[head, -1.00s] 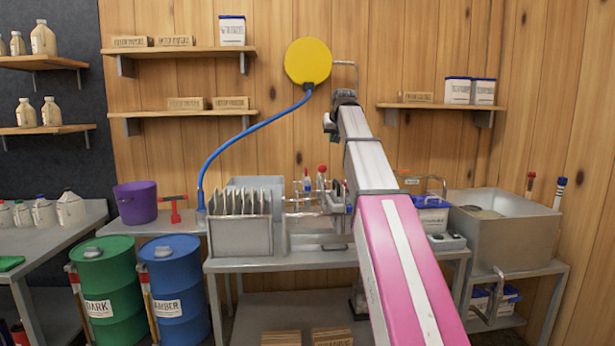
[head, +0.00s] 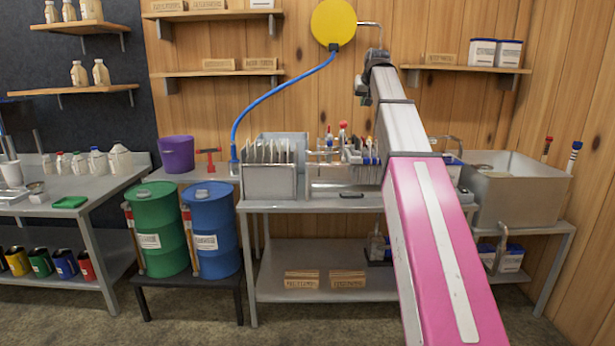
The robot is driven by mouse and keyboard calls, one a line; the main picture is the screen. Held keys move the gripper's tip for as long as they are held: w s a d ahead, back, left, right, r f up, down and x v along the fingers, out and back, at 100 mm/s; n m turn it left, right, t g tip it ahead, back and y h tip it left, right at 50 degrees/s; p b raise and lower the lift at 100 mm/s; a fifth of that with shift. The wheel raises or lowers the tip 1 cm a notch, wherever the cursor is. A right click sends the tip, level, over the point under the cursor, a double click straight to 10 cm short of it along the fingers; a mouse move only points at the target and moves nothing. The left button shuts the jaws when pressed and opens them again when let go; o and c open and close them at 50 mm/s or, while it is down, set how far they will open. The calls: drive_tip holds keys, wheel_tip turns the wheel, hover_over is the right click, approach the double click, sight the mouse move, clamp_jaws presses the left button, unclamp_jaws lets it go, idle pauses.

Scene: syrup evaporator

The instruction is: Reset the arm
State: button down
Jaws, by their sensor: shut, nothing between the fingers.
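My arm rises from the bottom right, with a pink lower link and a white upper link ending in a dark grey joint in front of the wood wall. My gripper cannot be made out; whatever lies beyond that joint is hidden or out of sight. No thing is seen held by my arm. My arm covers part of the steel workbench (head: 310,205) and the things at its right end.
A steel filter box (head: 270,181) and a large steel basin (head: 520,195) flank my arm. Green (head: 158,228) and blue (head: 212,230) drums stand left. A yellow disc (head: 334,23) with a blue hose (head: 262,95) hangs beside my arm's top. Floor (head: 190,325) shows at front left.

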drive_tip(key=s+a+f+g, duration=0.15)
drive_tip(key=s+f, duration=0.35)
drive_tip(key=f, duration=1.3)
drive_tip(key=s+f+g, duration=0.2)
drive_tip(key=s+f, duration=0.3)
drive_tip(key=f, duration=1.3)
drive_tip(key=s+f+g+h, duration=0.1)
drive_tip(key=s+f+g, duration=0.3)
drive_tip(key=s+f, duration=1.9)
wheel_tip(320, 180, down, 3)
drive_tip(key=shift+s+a+f, duration=0.1)
drive_tip(key=shift+s+a, duration=0.05)
drive_tip(key=shift+s, duration=0.25)
